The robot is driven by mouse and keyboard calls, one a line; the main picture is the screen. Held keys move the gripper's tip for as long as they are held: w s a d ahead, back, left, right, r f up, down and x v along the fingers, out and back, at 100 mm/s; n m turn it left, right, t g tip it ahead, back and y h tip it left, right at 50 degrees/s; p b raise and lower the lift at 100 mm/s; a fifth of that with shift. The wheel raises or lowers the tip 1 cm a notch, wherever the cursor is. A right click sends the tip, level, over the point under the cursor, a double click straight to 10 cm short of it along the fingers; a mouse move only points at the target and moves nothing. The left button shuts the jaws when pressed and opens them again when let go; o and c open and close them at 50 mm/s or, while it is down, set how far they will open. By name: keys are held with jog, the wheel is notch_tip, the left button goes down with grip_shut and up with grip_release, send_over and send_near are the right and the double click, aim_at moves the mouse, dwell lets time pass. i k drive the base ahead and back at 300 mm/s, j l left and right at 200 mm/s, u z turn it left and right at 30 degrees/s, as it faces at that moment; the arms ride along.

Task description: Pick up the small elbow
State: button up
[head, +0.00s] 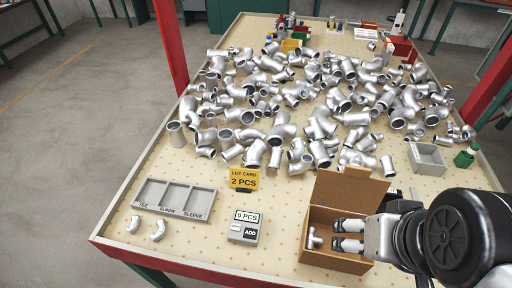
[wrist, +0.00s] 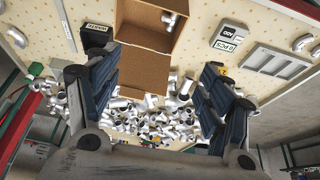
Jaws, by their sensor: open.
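Two small silver elbows lie at the front left of the table in the head view, a left one (head: 133,224) and a right one (head: 158,231). They also show at the right edge of the wrist view, one whole elbow (wrist: 302,43) and one cut by the edge. My gripper (head: 337,235) is over the open cardboard box (head: 328,262), well to the right of the elbows. Its two fingers (wrist: 160,75) are apart with nothing between them. A small silver fitting (head: 314,239) is in the box, just left of the fingertips.
The sorting tray (head: 188,185), marked tee, elbow and sleeve, is empty behind the elbows. A counter (head: 244,228) reads 0 PCS, and a yellow lot card (head: 244,179) reads 2 PCS. Many larger silver fittings (head: 283,130) crowd the table behind. The front edge near the elbows is clear.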

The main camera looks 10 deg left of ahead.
aim_at(135, 219)
jog(key=u, duration=2.05)
jog(key=i+j+u, duration=0.1)
jog(key=i+u, duration=0.7)
jog(key=i+l, duration=0.05)
jog(key=i, duration=0.05)
